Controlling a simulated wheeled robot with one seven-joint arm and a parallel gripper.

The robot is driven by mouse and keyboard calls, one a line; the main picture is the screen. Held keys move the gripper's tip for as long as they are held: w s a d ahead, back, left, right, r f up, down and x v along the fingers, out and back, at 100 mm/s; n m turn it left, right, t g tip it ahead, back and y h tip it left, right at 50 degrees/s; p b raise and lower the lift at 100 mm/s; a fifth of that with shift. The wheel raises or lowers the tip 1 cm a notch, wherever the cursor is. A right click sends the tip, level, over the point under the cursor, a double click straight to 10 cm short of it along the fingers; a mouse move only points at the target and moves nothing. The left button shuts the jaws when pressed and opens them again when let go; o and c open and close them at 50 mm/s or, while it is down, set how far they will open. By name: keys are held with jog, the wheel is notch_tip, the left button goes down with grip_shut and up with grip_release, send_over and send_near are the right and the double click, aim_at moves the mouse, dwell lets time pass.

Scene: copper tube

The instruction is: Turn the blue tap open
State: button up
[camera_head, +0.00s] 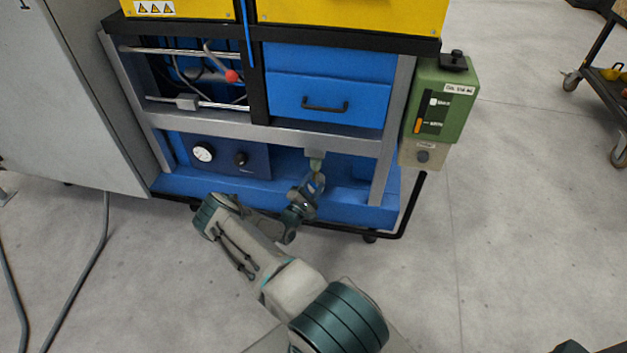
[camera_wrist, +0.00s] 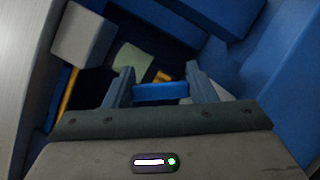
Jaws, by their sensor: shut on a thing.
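The blue tap (camera_wrist: 160,92) shows in the wrist view as a short blue bar lying crosswise between my fingers. My gripper (camera_wrist: 160,84) is shut on it, with one finger at each end of the bar. In the head view my gripper (camera_head: 314,183) is at the lower front of the blue machine, just under a small grey fitting (camera_head: 315,155) on the metal cross rail. The tap is small there and mostly hidden by my fingers. Brass-coloured parts (camera_wrist: 163,76) show just behind the tap in the wrist view.
A blue panel with a gauge (camera_head: 203,152) and a knob is left of my gripper. A drawer (camera_head: 330,85) is above the rail. A green box (camera_head: 440,100) hangs at the right. A black bar (camera_head: 412,205) runs low around the right corner. The floor in front is open.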

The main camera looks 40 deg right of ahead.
jog(key=m+g+y+p, duration=0.1)
jog(key=m+p, duration=0.2)
jog(key=m, duration=0.1)
jog(key=shift+m, duration=0.3)
jog(key=shift+f+m+g+y+p, duration=0.2)
jog(key=shift+m+g+y+p, duration=0.2)
jog(key=shift+m+p, duration=0.75)
jog(key=o, duration=1)
jog(key=shift+s+a, duration=0.1)
jog(key=p+v, duration=0.1)
jog(key=v, duration=1.2)
jog(key=shift+s+a+p, duration=0.1)
jog(key=shift+a+p, duration=0.2)
jog(key=shift+p, duration=0.05)
jog(key=shift+r, duration=0.1)
